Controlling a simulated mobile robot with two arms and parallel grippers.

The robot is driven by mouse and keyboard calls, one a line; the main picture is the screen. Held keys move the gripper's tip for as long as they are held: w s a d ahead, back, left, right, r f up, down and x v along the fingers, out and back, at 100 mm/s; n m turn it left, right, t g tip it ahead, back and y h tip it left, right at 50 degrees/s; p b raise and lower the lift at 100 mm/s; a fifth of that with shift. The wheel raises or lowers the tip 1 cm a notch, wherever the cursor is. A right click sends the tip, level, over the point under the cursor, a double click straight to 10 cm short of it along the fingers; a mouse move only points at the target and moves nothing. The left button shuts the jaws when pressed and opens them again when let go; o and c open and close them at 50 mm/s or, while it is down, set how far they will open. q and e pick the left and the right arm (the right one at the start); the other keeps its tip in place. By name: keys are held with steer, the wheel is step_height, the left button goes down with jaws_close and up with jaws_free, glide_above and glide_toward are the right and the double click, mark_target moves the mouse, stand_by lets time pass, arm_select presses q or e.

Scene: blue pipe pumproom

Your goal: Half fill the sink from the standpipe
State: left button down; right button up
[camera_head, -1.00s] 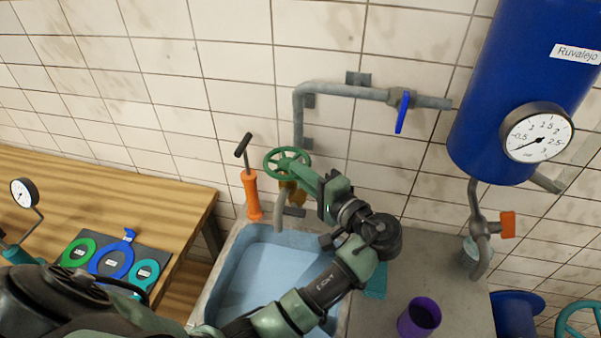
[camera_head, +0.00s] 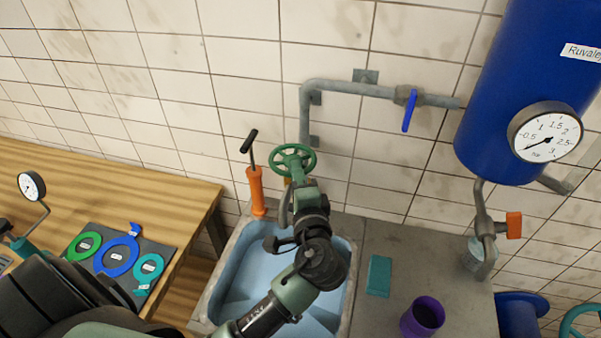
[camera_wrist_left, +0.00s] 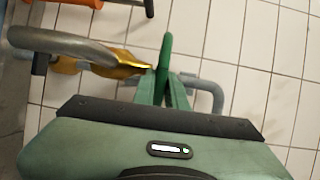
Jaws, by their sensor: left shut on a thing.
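The standpipe's green handwheel (camera_head: 292,160) stands behind the sink, below the wall pipe. My left gripper (camera_head: 299,182) is shut on its near rim; in the left wrist view the fingers (camera_wrist_left: 172,88) close on the wheel (camera_wrist_left: 165,55), seen edge-on. The brass valve body (camera_wrist_left: 120,65) and the grey curved spout (camera_wrist_left: 65,42) show beside it in that view. In the head view my wrist hides most of the spout and valve. The sink (camera_head: 228,275) has a pale blue inside, partly hidden by my arm; I cannot tell its water level. My right gripper is not in view.
An orange hand pump (camera_head: 256,190) stands left of the handwheel. A teal block (camera_head: 379,276) and a purple cup (camera_head: 422,317) are on the counter at right. A blue-handled valve (camera_head: 409,110) is on the wall pipe. A blue tank (camera_head: 515,80) with a gauge hangs at right.

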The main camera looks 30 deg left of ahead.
arm_select(q)
steer(key=shift+s+a+r+m+t+h, duration=0.15)
steer(key=shift+a+m+t+h, duration=0.1)
steer(key=shift+m+t+h, duration=0.2)
steer(key=c, duration=1.6)
jaws_free()
steer(key=shift+o, duration=0.7)
steer(key=shift+a, duration=0.1)
steer(key=shift+d+f, duration=0.2)
steer(key=b+v, duration=0.3)
steer(key=v, duration=0.4)
steer(key=shift+s, duration=0.2)
